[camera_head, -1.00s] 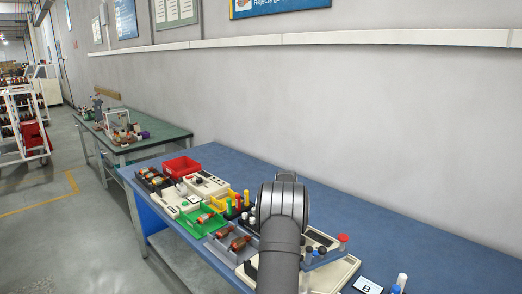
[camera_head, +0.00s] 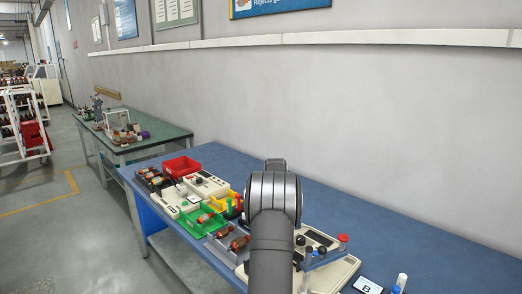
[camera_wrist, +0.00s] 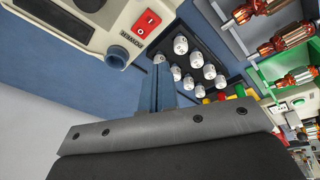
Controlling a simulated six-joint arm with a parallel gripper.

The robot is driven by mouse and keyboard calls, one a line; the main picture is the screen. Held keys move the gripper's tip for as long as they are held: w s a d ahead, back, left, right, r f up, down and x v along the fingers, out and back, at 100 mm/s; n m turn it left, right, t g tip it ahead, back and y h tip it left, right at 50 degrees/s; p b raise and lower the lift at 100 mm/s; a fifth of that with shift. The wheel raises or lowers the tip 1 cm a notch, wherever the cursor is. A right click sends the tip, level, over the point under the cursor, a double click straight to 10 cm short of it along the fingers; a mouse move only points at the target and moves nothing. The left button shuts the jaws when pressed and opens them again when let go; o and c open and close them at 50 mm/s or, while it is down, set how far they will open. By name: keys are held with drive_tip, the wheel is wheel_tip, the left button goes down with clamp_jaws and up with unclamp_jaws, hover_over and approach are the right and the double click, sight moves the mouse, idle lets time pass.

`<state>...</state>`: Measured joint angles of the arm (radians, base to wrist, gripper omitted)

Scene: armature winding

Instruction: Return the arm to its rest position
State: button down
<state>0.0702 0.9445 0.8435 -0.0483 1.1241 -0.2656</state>
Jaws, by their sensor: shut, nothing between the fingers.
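My arm (camera_head: 272,245) rises from the bottom middle of the head view, over the blue workbench (camera_head: 430,235). Its rounded joint hides the middle of the bench and my gripper in that view. In the wrist view my gripper (camera_wrist: 160,62) shows as narrow fingers together in front of a grey plate. It is shut and empty.
A green tray (camera_head: 190,222) and a red bin (camera_head: 181,166) stand left of my arm. A beige unit with a red power switch (camera_wrist: 147,21) shows in the wrist view. A card marked B (camera_head: 367,287) lies front right. The bench's right part is largely bare, beside the wall (camera_head: 400,120).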

drive_tip(key=shift+s+a+f+n+t, duration=0.15)
drive_tip(key=shift+a+f+n+t, duration=0.1)
drive_tip(key=shift+a+n, duration=0.8)
drive_tip(key=shift+s+a+f+n+t, duration=0.1)
drive_tip(key=shift+a+f+n+t, duration=0.35)
drive_tip(key=shift+n, duration=1.05)
drive_tip(key=shift+s+a+f+n, duration=0.1)
drive_tip(key=shift+s+a+n, duration=0.05)
drive_tip(key=shift+a+n, duration=0.95)
drive_tip(key=shift+d+n, duration=0.1)
drive_tip(key=shift+n, duration=0.15)
drive_tip(key=shift+d+r, duration=0.1)
drive_tip(key=d+r+m+g, duration=0.1)
drive_tip(key=d+r+m, duration=0.1)
drive_tip(key=d+m, duration=0.5)
drive_tip(key=w+m, duration=0.1)
drive_tip(key=m, duration=0.3)
drive_tip(key=shift+g, duration=0.4)
drive_tip(key=shift+s+a, duration=0.1)
drive_tip(key=shift+a, duration=0.1)
